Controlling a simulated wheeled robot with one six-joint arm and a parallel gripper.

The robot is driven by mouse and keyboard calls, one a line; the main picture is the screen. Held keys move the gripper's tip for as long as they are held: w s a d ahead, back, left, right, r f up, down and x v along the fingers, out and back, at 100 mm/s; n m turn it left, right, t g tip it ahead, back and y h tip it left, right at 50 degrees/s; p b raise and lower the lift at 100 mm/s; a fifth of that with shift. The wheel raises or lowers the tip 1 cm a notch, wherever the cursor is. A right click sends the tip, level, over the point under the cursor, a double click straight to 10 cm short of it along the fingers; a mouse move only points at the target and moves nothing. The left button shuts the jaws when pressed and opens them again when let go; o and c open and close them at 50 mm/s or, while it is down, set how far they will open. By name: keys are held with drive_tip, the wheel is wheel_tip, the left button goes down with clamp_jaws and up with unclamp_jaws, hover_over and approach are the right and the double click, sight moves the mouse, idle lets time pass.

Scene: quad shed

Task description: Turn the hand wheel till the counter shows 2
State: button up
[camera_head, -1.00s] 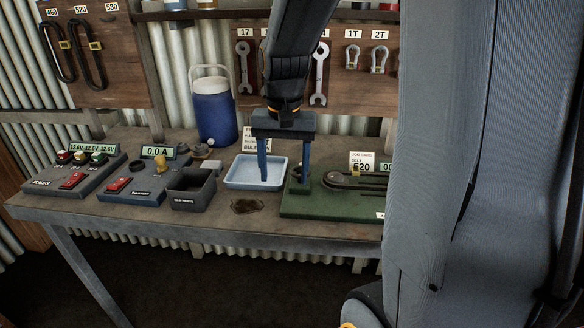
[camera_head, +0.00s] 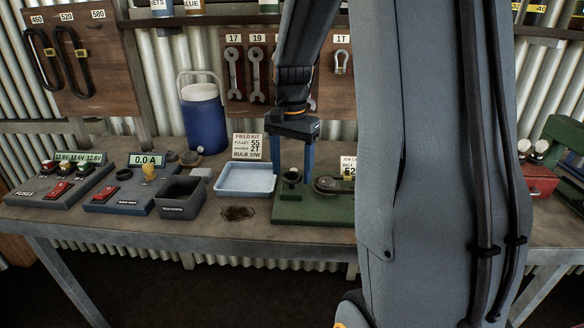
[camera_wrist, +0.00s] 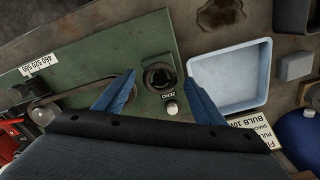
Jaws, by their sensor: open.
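The green board (camera_head: 300,211) stands on the bench, and its near left part carries a dark round upright piece (camera_head: 291,177) that looks like the hand wheel. My gripper (camera_head: 292,168) points down over it, open, one blue finger on each side. In the wrist view the dark round piece (camera_wrist: 160,77) shows between the spread fingertips, with visible gaps and no clear contact. A pale button marked ZERO (camera_wrist: 171,108) sits beside it. A pulley with a belt (camera_head: 327,185) lies to the right. The counter is not visible; my arm covers that part of the board.
A pale blue tray (camera_head: 245,193) stands close left of the board, with a dark bin (camera_head: 180,196) further left. A blue jug (camera_head: 204,120) and a field kit card (camera_head: 247,147) stand behind. A dark stain (camera_head: 237,213) marks the bare bench front.

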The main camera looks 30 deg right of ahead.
drive_tip(key=shift+f, duration=0.1)
drive_tip(key=c, duration=1.1)
drive_tip(key=shift+o, duration=0.2)
drive_tip(key=shift+n+p, duration=0.4)
drive_tip(key=shift+n, duration=0.1)
drive_tip(key=n+p, duration=0.2)
drive_tip(key=n, duration=0.1)
drive_tip(key=shift+n+p, duration=0.3)
drive_tip(key=shift+n, duration=0.1)
drive_tip(key=n+p, duration=0.2)
drive_tip(key=n, duration=0.2)
drive_tip(key=shift+n, duration=0.4)
drive_tip(key=shift+n+p, duration=0.3)
drive_tip(key=o, duration=1.1)
drive_tip(key=shift+c, duration=0.2)
